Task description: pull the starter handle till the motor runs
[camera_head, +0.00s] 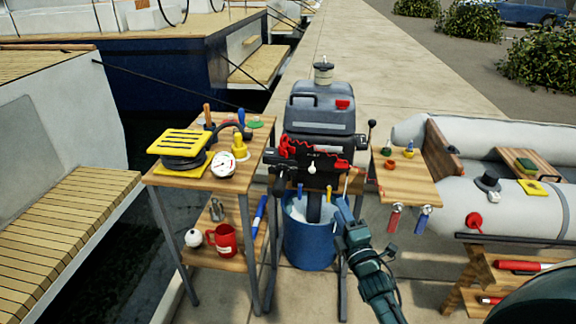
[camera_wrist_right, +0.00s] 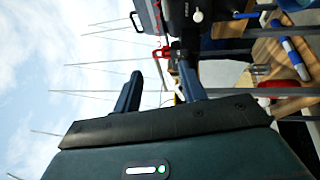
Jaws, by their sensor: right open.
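The grey outboard motor (camera_head: 318,118) stands upright behind a red and black clamp bracket (camera_head: 300,150), its lower leg in a blue tub of water (camera_head: 308,252). A red tab (camera_head: 343,104) is on its cowling and a small white knob (camera_head: 312,170) on its front; the knob also shows in the right wrist view (camera_wrist_right: 198,15). I cannot tell for sure which part is the starter handle. My right gripper (camera_head: 342,206) is open and empty in front of the motor, over the tub's right side. Its fingers (camera_wrist_right: 158,85) are apart. My left gripper is not in view.
A wooden side table (camera_head: 160,180) at the left holds a yellow foot pump (camera_head: 182,144) and a gauge (camera_head: 222,165). A small wooden shelf (camera_head: 415,180) at the right holds small parts. A grey inflatable boat (camera_head: 520,205) lies beyond it. Open dock runs behind the motor.

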